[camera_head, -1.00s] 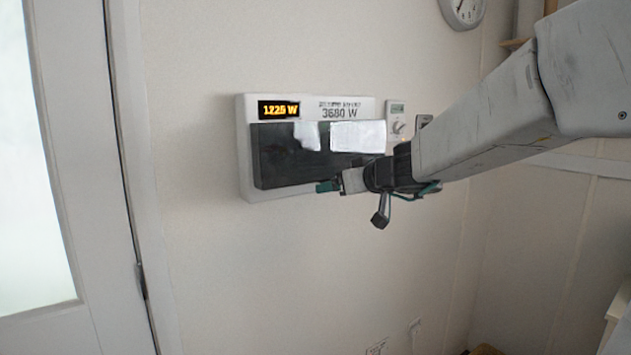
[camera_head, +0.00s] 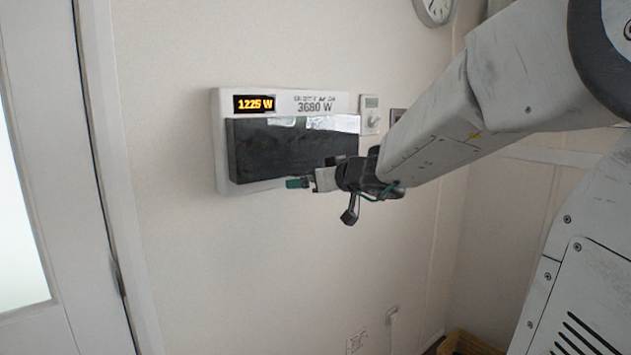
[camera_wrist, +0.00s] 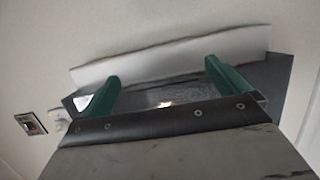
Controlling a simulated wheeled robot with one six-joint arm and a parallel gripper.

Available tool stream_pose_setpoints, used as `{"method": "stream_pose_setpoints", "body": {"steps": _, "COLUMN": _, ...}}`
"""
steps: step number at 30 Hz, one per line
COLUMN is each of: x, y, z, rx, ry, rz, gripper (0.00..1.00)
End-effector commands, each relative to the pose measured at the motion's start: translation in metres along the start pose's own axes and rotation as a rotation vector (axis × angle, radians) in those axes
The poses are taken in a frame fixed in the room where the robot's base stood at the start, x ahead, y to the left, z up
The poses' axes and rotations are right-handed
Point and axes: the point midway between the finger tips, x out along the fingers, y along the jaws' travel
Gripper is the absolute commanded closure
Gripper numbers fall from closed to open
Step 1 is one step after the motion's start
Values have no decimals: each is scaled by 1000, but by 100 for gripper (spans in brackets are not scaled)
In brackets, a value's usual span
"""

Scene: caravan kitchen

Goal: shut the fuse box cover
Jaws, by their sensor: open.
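The fuse box (camera_head: 221,150) is a white wall box with a lit "1225 W" display and a "3680 W" label along its top. Its dark, glossy cover (camera_head: 280,150) lies across the front below them; I cannot tell if it is fully flush. My gripper (camera_head: 299,183) is at the cover's lower edge, right of its middle. In the wrist view my gripper (camera_wrist: 161,74) has its two green fingers wide apart with nothing held. The dark cover (camera_wrist: 277,80) shows behind and between them, with the white box (camera_wrist: 170,55) beyond. Contact between fingers and cover cannot be told.
A small control panel with a knob (camera_head: 371,115) is on the wall right of the box. A clock (camera_head: 435,10) hangs at upper right. A door (camera_head: 40,200) is at the left. The wall below the box is clear down to a socket (camera_head: 357,342).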

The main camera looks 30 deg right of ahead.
Motion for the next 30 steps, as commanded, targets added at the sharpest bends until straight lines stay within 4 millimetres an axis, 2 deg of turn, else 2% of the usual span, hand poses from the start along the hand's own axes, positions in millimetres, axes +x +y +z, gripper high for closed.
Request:
{"method": "stream_pose_setpoints", "body": {"steps": 9, "x": -48, "y": 1, "z": 0, "rx": -2, "ry": 2, "rz": 4, "gripper": 0}}
{"method": "stream_pose_setpoints", "body": {"steps": 15, "x": -72, "y": 0, "z": 0, "rx": -1, "ry": 1, "rz": 2, "gripper": 0}}
{"method": "stream_pose_setpoints", "body": {"steps": 26, "x": -76, "y": 0, "z": 0, "rx": 0, "ry": -1, "rz": 0, "gripper": 0}}
{"method": "stream_pose_setpoints", "body": {"steps": 30, "x": -76, "y": -2, "z": 0, "rx": 67, "ry": 0, "rz": -8, "gripper": 0}}
